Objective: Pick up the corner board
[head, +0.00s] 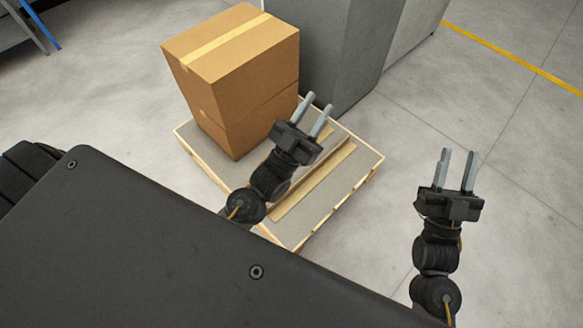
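A long tan corner board (318,178) lies on the pallet, beside the stacked boxes. It runs diagonally from the front edge toward the back right. My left arm and gripper partly cover the view of it. My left gripper (315,110) is open and empty, its two grey fingers apart in front of the pallet's back part and the grey cabinet. I cannot tell its height above the board. My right gripper (457,170) is open and empty, right of the pallet with floor behind it.
Two stacked cardboard boxes (245,75) stand on the back left of the pallet (345,195). Grey cabinets (335,50) stand behind it. A yellow floor line (515,60) runs at the back right. The floor right of the pallet is clear. My own dark body fills the lower left.

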